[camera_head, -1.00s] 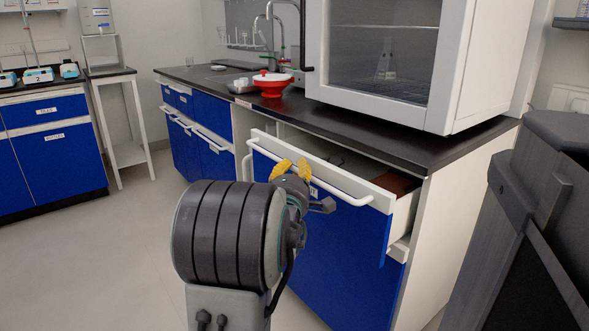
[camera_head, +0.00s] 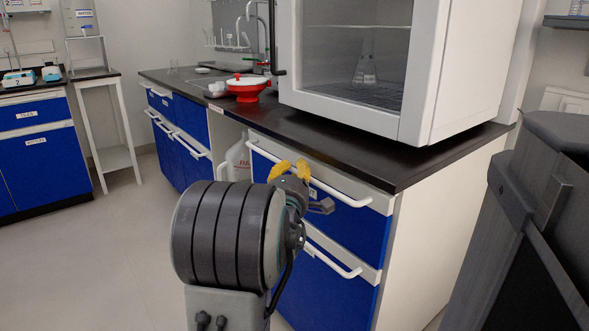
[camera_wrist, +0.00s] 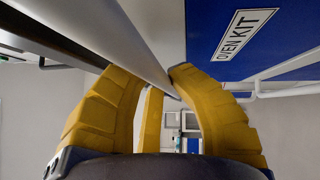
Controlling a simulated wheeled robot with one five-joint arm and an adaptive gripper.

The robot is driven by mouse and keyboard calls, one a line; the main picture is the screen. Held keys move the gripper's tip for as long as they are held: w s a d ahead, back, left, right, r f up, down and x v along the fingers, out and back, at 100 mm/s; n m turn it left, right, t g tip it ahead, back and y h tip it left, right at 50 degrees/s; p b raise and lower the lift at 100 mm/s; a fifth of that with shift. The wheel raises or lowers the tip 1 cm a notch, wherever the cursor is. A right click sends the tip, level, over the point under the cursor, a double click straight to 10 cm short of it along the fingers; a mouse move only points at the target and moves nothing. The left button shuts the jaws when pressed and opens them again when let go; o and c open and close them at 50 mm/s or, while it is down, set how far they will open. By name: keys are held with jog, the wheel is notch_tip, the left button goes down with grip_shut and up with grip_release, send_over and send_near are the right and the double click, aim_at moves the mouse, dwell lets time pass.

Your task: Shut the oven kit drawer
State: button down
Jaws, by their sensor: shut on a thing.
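The oven kit drawer (camera_head: 352,222) is the upper blue drawer under the glass-fronted cabinet, with a white top strip and a long white bar handle (camera_head: 345,192). Its front looks flush with the cabinet, and no drawer interior shows. My gripper (camera_head: 291,169), with yellow fingers, is at the handle's middle. In the wrist view, my gripper (camera_wrist: 172,85) is closed around the handle bar (camera_wrist: 125,45). The OVEN KIT label (camera_wrist: 245,33) is on the blue front beside it. My arm hides part of the drawer front in the head view.
A lower blue drawer (camera_head: 330,285) with its own handle is below. On the dark worktop (camera_head: 395,165) stand the glass-fronted cabinet (camera_head: 350,60) and a red pot (camera_head: 247,88). A white jug (camera_head: 238,160) stands in the gap left of the drawers. Open floor (camera_head: 110,250) is at left.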

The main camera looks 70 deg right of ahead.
jog(key=shift+r, duration=0.25)
jog(key=c, duration=1.1)
grip_release()
jog(key=shift+d+f, duration=0.15)
jog(key=shift+f, duration=0.05)
jog(key=v, duration=0.7)
jog(key=shift+a, duration=0.3)
